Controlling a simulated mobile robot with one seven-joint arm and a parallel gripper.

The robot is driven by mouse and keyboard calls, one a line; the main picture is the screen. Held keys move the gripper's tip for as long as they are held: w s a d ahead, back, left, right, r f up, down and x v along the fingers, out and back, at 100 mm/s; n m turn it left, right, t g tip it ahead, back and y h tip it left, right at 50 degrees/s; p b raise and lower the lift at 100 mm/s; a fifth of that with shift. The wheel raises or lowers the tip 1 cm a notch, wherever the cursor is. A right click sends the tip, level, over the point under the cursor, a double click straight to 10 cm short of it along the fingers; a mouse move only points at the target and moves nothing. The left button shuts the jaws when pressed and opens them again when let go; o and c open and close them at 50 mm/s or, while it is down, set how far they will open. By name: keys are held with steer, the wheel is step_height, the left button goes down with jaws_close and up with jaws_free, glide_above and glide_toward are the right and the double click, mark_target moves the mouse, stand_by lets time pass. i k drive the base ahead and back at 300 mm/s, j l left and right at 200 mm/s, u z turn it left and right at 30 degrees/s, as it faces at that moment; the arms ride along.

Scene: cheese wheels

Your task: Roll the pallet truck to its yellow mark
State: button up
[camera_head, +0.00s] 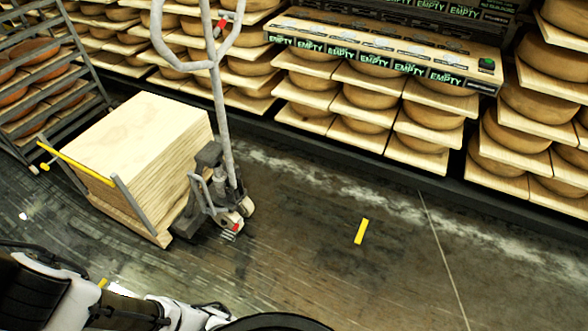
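The pallet truck (210,187) stands left of centre on the dark floor. Its grey handle rises to a loop (184,67) with a red part at the top. A stack of pale wooden boards (140,130) sits on its left side. A yellow mark (361,231) lies on the floor to the right of the truck, apart from it. A small yellow patch (101,283) shows at the lower left, partly hidden by my arm. My arm's white and black links cross the lower left edge. I cannot make out my gripper's fingers in this view.
A yellow bar (75,162) on grey posts runs along the near left side of the boards. Shelves of cheese wheels (425,120) line the back, with a dark base edge. A metal rack (60,85) stands at the left. The floor around the mark is clear.

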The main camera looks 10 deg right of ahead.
mark_target(228, 208)
steer(key=i+j+z, duration=0.1)
steer(key=z, duration=0.25)
steer(key=j+z, duration=0.15)
steer(key=z, duration=0.2)
steer(key=i+j+z, duration=0.15)
steer(key=j, duration=0.2)
steer(key=j+z, duration=0.1)
steer(key=j, duration=0.2)
steer(key=i+j+z, duration=0.15)
steer(key=j, duration=0.2)
steer(key=i+j, duration=0.1)
steer(key=j, duration=0.4)
steer(key=i+j+z, duration=0.1)
steer(key=j, duration=0.45)
steer(key=k, duration=0.4)
steer(key=k+l, duration=0.1)
steer(key=k, duration=0.15)
steer(key=l+u, duration=0.05)
